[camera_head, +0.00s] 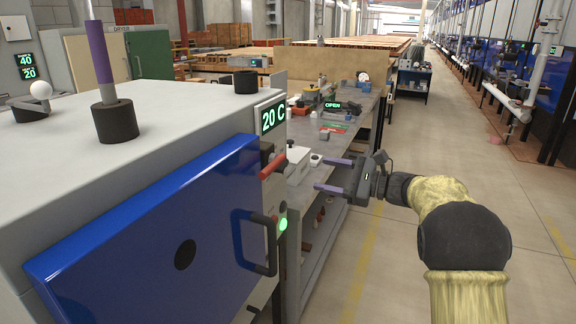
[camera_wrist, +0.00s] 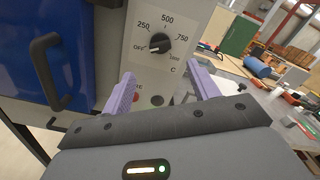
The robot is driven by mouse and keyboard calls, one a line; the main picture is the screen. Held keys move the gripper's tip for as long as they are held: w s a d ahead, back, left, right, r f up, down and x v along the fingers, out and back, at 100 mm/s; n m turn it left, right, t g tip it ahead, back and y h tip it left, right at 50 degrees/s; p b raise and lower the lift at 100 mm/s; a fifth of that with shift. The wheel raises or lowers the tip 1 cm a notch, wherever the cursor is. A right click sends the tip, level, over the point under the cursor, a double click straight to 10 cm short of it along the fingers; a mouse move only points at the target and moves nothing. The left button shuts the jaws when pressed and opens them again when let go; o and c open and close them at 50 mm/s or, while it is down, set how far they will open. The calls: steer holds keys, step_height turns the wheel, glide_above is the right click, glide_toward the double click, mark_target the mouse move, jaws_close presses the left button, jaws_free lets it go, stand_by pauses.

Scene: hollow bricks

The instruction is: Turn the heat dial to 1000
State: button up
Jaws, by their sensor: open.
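The heat dial (camera_wrist: 160,44) is a black knob on a pale panel, straight ahead in the wrist view. Its marks read OFF, 250, 500, 750 and a last one at the right, which is hard to read. The knob's pointer appears to lie towards OFF. The furnace display (camera_head: 273,118) reads 20 C in the head view. My gripper (camera_wrist: 160,69) is open and empty, its purple fingers below and to either side of the dial, not closed on it. In the head view my gripper (camera_head: 320,174) is right of the furnace front.
The blue furnace door (camera_head: 150,225) with its black handle (camera_head: 252,242) is left of the panel. A red lever (camera_head: 272,167) juts from the front. A cluttered workbench (camera_head: 345,120) stands behind my gripper. The aisle floor at the right is clear.

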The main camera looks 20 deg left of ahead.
mark_target(286, 166)
steer(key=a, duration=0.3)
steer(key=a+p, duration=0.1)
steer(key=a, duration=0.3)
steer(key=w+a, duration=0.1)
steer(key=a, duration=0.3)
steer(key=shift+a+p, duration=0.1)
steer(key=shift+p, duration=0.2)
steer(key=c, duration=1)
